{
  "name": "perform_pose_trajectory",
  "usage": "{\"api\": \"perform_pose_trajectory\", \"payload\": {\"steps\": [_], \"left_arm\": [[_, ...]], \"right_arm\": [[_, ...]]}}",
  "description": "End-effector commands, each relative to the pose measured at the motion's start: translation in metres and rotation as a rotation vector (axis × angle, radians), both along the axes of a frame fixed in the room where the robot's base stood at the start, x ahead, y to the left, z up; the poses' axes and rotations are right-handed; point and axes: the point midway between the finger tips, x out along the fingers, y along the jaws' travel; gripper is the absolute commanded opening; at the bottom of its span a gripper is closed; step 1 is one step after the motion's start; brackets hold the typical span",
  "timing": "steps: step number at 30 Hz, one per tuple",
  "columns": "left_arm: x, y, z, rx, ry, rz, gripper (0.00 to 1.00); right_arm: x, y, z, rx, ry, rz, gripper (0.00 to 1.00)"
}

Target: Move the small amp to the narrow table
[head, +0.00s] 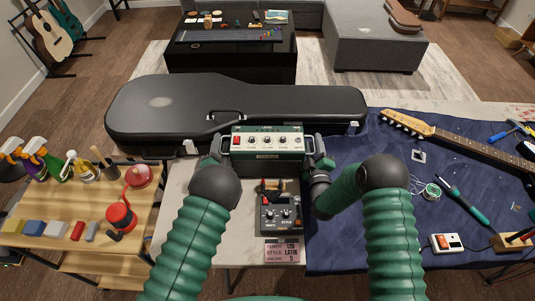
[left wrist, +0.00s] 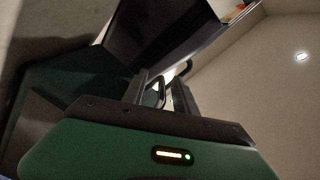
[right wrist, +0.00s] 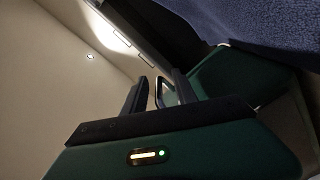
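The small amp (head: 266,156) is a green and black box with a red switch and several knobs. It is upright at the back of the pale workbench, in front of the black guitar case. My left gripper (head: 220,145) is at its left side and my right gripper (head: 316,147) at its right side. In the left wrist view a metal handle (left wrist: 160,94) is between my spread fingers. In the right wrist view another handle (right wrist: 158,92) is between my spread fingers, with a visible gap. The low black table (head: 230,70) stands beyond the bench; which table is the narrow one is unclear.
A guitar case (head: 250,103) lies behind the amp. A black pedal (head: 281,215) sits close in front. A wooden side table (head: 50,215) at left holds bottles and blocks. A blue cloth (head: 370,230) at right carries a guitar neck (head: 455,138) and tools.

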Motion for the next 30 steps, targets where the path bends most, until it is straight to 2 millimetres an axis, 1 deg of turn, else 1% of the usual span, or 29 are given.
{"api": "perform_pose_trajectory", "payload": {"steps": [5,8,13,14,30], "left_arm": [[0.0,0.0002,0.0,0.0,0.0,0.0,0.34],[0.0,0.0001,-0.0001,0.0,0.0,0.0,0.24],[-0.0001,0.0004,0.0005,0.0,-0.001,0.001,0.02],[-0.0001,0.0004,0.0006,0.0,-0.001,0.001,0.0],[-0.0004,0.0013,0.0027,-0.001,-0.006,0.002,0.0]], "right_arm": [[0.0,0.0001,0.0,0.0,0.0,0.0,0.34],[0.0,0.0001,0.0,0.0,0.0,0.0,0.24],[-0.0001,0.0,0.0005,0.0,-0.001,0.0,0.02],[-0.0001,0.0001,0.0006,0.0,-0.001,0.0,0.0],[-0.0003,-0.001,0.0028,0.0,-0.006,-0.002,0.0]]}}
